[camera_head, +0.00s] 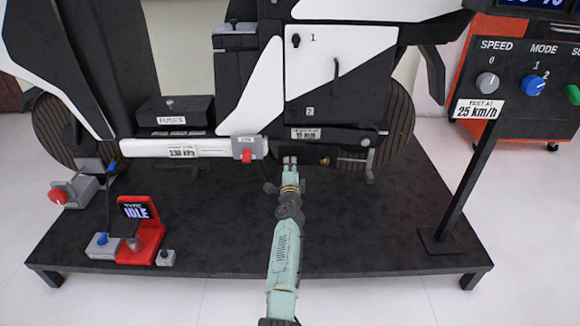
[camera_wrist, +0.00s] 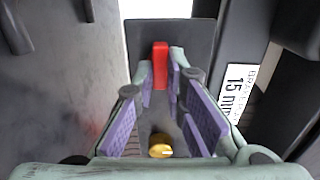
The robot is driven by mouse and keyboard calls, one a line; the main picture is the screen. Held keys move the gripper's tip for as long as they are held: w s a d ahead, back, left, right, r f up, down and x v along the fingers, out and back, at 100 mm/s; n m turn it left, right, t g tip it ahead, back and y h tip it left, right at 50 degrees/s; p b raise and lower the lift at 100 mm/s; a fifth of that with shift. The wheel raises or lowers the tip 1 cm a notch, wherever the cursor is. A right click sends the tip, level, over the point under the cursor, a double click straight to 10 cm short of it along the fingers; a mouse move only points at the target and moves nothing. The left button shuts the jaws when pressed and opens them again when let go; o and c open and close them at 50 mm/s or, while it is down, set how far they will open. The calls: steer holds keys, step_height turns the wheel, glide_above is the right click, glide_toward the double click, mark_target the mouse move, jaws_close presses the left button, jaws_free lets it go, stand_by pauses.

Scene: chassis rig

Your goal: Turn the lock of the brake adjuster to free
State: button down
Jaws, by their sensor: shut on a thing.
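The red lock lever (camera_wrist: 160,60) stands upright against a dark plate (camera_wrist: 190,42) in the wrist view. My gripper (camera_wrist: 162,72) is shut on it, one purple-padded fingertip on each side. In the head view my gripper (camera_head: 289,160) reaches in under the machine's lower edge, and the lever is hidden there. The brass adjuster knob (camera_wrist: 161,147) with a white mark lies between the finger bases in the wrist view. In the head view a brass knob (camera_head: 325,161) sits just right of my fingertips.
A label reading 15 mm (camera_wrist: 238,88) is right of the plate. A grey box with a red switch (camera_head: 246,150) is close left of my gripper. A red IDLE stand (camera_head: 140,225) is on the platform's left. A post (camera_head: 468,175) with a speed sign rises at right.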

steer(key=shift+r, duration=0.1)
steer(key=c, duration=1.6)
jaws_free()
steer(key=shift+c, duration=0.2)
